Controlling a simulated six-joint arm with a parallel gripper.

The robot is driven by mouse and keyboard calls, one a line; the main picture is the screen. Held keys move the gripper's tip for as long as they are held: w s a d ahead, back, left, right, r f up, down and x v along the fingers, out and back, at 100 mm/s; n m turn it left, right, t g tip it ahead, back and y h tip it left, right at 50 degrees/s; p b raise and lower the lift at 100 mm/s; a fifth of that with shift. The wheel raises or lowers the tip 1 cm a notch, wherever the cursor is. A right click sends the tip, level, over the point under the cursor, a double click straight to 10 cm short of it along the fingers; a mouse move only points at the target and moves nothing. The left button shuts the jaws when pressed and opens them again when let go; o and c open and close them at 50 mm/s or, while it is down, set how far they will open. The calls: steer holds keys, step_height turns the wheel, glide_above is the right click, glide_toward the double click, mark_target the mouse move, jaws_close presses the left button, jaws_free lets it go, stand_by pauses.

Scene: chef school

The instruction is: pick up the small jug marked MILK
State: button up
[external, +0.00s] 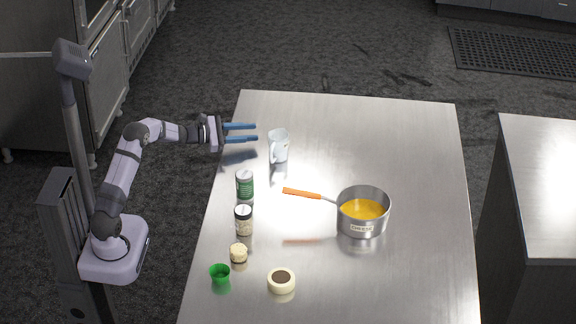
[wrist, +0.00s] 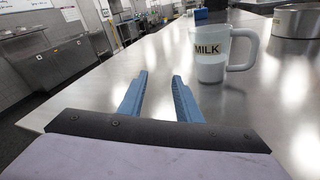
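The small jug (external: 279,146) is pale and translucent and stands upright on the steel table, near its far left part. In the wrist view the jug (wrist: 211,66) shows a MILK label facing me and a handle on the right. My gripper (external: 256,132) is open and empty, with its two blue fingers pointing toward the jug from the left. In the wrist view the gripper (wrist: 160,76) has a clear gap between the fingers, and the jug stands ahead and to the right of them, apart from both.
A steel pot (external: 362,222) of orange-yellow contents, with an orange handle (external: 302,194), stands right of centre. A green-labelled can (external: 245,184), a dark-lidded jar (external: 243,220), a cork-coloured piece (external: 238,253), a green cup (external: 220,274) and a cream round dish (external: 281,288) line the left side. The table's far right is clear.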

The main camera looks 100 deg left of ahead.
mark_target(272, 162)
steer(key=w+d+h+p, duration=0.1)
steer(key=d+h+p, duration=0.1)
steer(key=d, duration=0.2)
steer(key=w+d+r+t+h+p, duration=0.1)
steer(key=d+h+p, duration=0.1)
steer(key=d, duration=0.3)
steer(key=d+t+h+p, duration=0.1)
steer(key=d+h+p, duration=0.1)
steer(key=d, duration=0.3)
steer(key=shift+w+r+h, duration=0.2)
steer(key=shift+w+h, duration=0.1)
steer(key=shift+w, duration=0.1)
steer(key=shift+m, duration=0.3)
steer(key=shift+w+r+p, duration=0.15)
steer(key=shift+w+p, duration=1.6)
steer(key=shift+w, duration=1.9)
jaws_close()
